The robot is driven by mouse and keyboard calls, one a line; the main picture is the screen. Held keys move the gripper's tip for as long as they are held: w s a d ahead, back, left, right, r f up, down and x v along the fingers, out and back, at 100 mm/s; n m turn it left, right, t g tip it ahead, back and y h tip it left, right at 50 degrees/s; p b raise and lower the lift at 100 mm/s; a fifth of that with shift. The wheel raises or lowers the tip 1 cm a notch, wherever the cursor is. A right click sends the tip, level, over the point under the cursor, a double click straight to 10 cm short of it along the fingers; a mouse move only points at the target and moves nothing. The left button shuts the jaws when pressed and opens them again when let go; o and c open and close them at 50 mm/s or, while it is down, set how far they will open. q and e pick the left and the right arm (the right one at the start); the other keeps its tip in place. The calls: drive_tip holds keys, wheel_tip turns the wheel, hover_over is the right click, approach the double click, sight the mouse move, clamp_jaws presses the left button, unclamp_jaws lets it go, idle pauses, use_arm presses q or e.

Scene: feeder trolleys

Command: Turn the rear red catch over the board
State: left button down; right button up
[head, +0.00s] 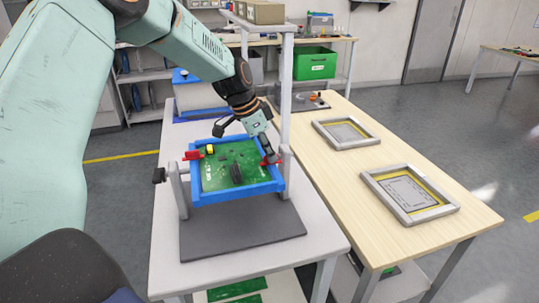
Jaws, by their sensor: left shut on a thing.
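A green circuit board (217,177) lies in a blue frame (236,195) held between two grey posts on a dark base plate. A red catch (192,155) shows at the frame's left side and points outward to the left. Another red catch (270,161) is at the right side, partly hidden by my left gripper (268,157). My left gripper reaches down from above and is shut on this right-hand catch. The gripper covers much of it, so how far it lies over the board is hard to tell. My right gripper is out of view.
The fixture's dark base plate (243,240) stands on a white trolley top (170,262). A wooden table (365,190) to the right carries two framed panels (410,194) (346,132). A green crate (314,63) and a blue-lidded box (188,96) are behind. Grey floor is open at right.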

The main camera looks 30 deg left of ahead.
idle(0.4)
use_arm(q)
drive_tip(key=c, duration=1.5)
unclamp_jaws()
drive_tip(key=shift+s+r, duration=0.1)
drive_tip(key=shift+o, duration=0.2)
drive_tip(key=shift+a+r, duration=0.15)
drive_tip(key=shift+r, duration=0.25)
drive_tip(key=v, duration=1.1)
drive_tip(key=shift+s, duration=0.1)
